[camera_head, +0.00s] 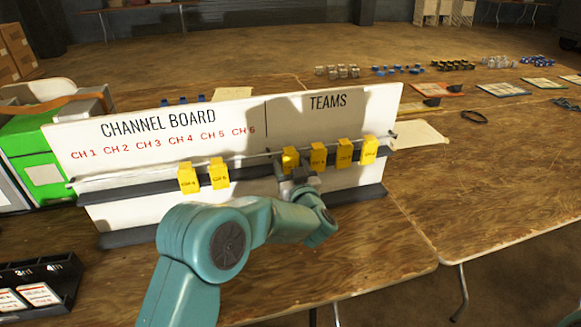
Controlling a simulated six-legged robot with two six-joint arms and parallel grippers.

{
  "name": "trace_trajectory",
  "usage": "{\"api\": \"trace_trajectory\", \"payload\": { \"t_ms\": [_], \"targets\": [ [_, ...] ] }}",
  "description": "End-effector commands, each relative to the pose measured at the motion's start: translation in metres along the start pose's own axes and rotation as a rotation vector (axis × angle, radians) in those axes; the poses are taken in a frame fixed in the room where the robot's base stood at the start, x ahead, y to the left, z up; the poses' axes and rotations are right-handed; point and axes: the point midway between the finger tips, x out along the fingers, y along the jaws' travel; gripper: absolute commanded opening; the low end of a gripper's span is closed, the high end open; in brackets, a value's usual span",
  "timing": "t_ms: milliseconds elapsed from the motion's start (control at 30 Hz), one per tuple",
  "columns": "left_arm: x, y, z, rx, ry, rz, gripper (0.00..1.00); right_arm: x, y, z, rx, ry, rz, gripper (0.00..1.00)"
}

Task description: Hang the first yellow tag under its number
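The white channel board (110,160) stands on the wooden table, with red labels CH 1 to CH 6 on its left part and TEAMS on its right part. Two yellow tags, one on the left (187,178) and one beside it (218,175), hang on the rail in the left part. Several yellow tags hang at the right: a leftmost one (290,160), then others (317,156) (343,153) (369,150). My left gripper (293,170) is at the leftmost of these; its fingers are small and partly hidden, so its grip is unclear. My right gripper is out of view.
A green and grey case (30,140) stands behind the board's left end. A black card rack (40,285) is at the lower left. Small parts (337,72) and flat trays (504,89) lie farther back.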

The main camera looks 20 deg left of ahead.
Motion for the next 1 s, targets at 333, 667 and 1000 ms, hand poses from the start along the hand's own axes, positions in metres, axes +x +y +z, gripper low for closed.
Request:
{"api": "trace_trajectory", "payload": {
  "t_ms": [333, 667, 1000],
  "targets": [
    [-0.001, 0.0, -0.002, -0.001, 0.0, 0.0, 0.24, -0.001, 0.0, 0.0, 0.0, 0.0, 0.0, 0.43],
    [0.0, 0.0, -0.016, 0.0, 0.0, 0.0, 0.24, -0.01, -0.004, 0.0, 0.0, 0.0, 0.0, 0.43],
    [0.0, 0.0, -0.018, 0.0, 0.0, 0.0, 0.24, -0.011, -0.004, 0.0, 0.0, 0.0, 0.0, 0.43]
  ]
}}
